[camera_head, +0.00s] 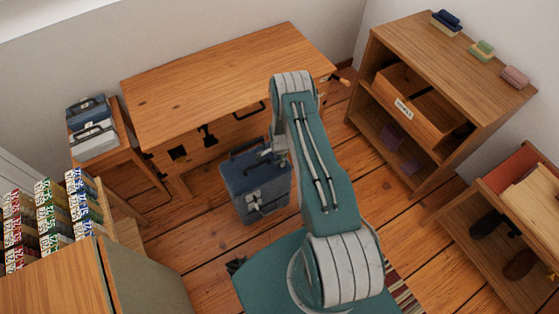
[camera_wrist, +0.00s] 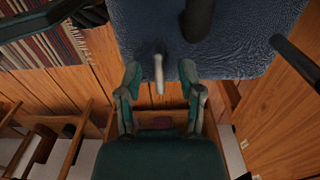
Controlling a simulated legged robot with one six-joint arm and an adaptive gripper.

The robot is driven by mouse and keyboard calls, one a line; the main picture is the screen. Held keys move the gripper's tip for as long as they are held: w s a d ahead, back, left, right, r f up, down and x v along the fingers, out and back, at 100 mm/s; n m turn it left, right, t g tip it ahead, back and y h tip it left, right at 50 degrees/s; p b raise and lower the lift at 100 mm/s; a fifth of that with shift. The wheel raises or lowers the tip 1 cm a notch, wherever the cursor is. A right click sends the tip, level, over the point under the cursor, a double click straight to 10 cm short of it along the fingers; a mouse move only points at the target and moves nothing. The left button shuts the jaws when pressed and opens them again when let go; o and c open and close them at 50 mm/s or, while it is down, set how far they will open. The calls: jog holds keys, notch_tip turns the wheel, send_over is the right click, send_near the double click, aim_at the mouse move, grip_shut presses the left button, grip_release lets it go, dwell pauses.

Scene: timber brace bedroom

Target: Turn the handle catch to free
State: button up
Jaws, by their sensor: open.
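A blue case (camera_head: 250,192) stands on the floor in front of the wooden desk. In the wrist view its textured blue side (camera_wrist: 235,40) fills the upper part. A pale narrow lever (camera_wrist: 158,73), which looks like the handle catch, sticks out near the case's edge. A thick dark bar (camera_wrist: 198,18) shows beside it. My gripper (camera_wrist: 160,70) is open, with one finger on each side of the lever and a visible gap to both. In the head view my arm hides most of the gripper and part of the case.
The wooden desk (camera_head: 225,75) stands behind the case. A shelf (camera_head: 450,60) with a labelled bin is at the right, and a drawer unit (camera_head: 520,205) lower right. A small side table (camera_head: 125,135) holds cases at the left. Some floor is free right of my arm.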

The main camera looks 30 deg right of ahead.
jog(key=shift+d+f, duration=0.15)
jog(key=shift+f, duration=0.2)
grip_shut()
